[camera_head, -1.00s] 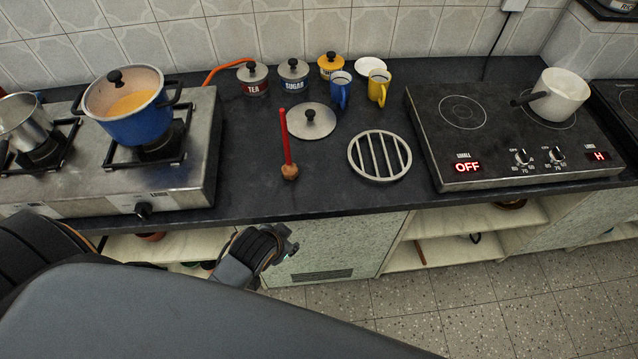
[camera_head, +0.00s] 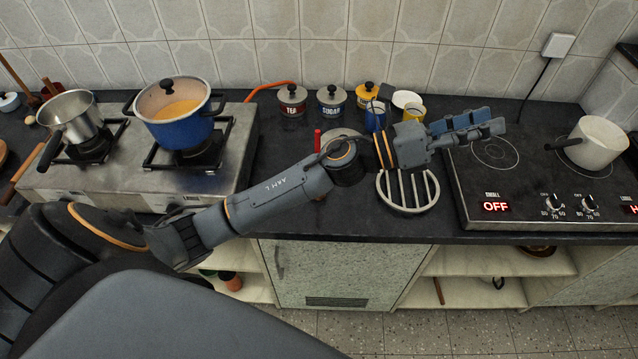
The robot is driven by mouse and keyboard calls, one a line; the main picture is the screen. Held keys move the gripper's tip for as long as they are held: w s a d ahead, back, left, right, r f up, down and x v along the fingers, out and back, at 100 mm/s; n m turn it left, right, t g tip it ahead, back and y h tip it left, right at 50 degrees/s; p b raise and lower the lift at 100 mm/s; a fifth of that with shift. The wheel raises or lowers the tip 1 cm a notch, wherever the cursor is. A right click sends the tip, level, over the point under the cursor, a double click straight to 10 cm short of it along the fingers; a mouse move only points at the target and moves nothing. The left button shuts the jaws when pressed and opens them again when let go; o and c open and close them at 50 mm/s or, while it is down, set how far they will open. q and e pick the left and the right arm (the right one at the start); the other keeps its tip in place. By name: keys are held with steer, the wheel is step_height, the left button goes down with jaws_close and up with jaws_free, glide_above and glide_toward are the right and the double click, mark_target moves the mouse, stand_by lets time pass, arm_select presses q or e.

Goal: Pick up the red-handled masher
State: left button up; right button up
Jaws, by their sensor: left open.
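The red-handled masher (camera_head: 317,140) stands on the dark counter, mostly hidden behind my left arm. Only the top of its red handle shows clearly above the arm; its wooden head is covered. My left gripper (camera_head: 497,121) is open and empty. It is well to the right of the masher, above the counter near the left part of the black hob, with its fingers pointing right. My right gripper is not in view.
A round metal grille (camera_head: 432,192) lies under my left wrist. Tea (camera_head: 292,100) and sugar (camera_head: 332,101) tins, a yellow tin (camera_head: 367,94) and mugs stand behind. A gas stove with a blue pot (camera_head: 185,128) is left; a hob (camera_head: 545,215) with a white pan (camera_head: 597,144) is right.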

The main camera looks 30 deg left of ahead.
arm_select(q)
step_height(320, 180, down, 2)
steer(key=s+d+m+g, duration=0.25)
steer(key=m+g, duration=0.55)
steer(key=m, duration=0.5)
steer(key=m+g+y, duration=0.5)
steer(key=m+y, duration=0.8)
steer(key=y, duration=0.5)
glide_toward(317, 147)
steer(key=f+p, duration=0.1)
steer(key=f, duration=0.2)
steer(key=f+p, duration=0.2)
steer(key=f, duration=0.2)
steer(key=f+p, duration=0.2)
steer(key=f, duration=0.1)
steer(key=shift+w+a+f, duration=0.3)
steer(key=shift+w+f, duration=0.1)
steer(key=shift+f, duration=0.7)
steer(key=shift+w, duration=0.1)
jaws_close()
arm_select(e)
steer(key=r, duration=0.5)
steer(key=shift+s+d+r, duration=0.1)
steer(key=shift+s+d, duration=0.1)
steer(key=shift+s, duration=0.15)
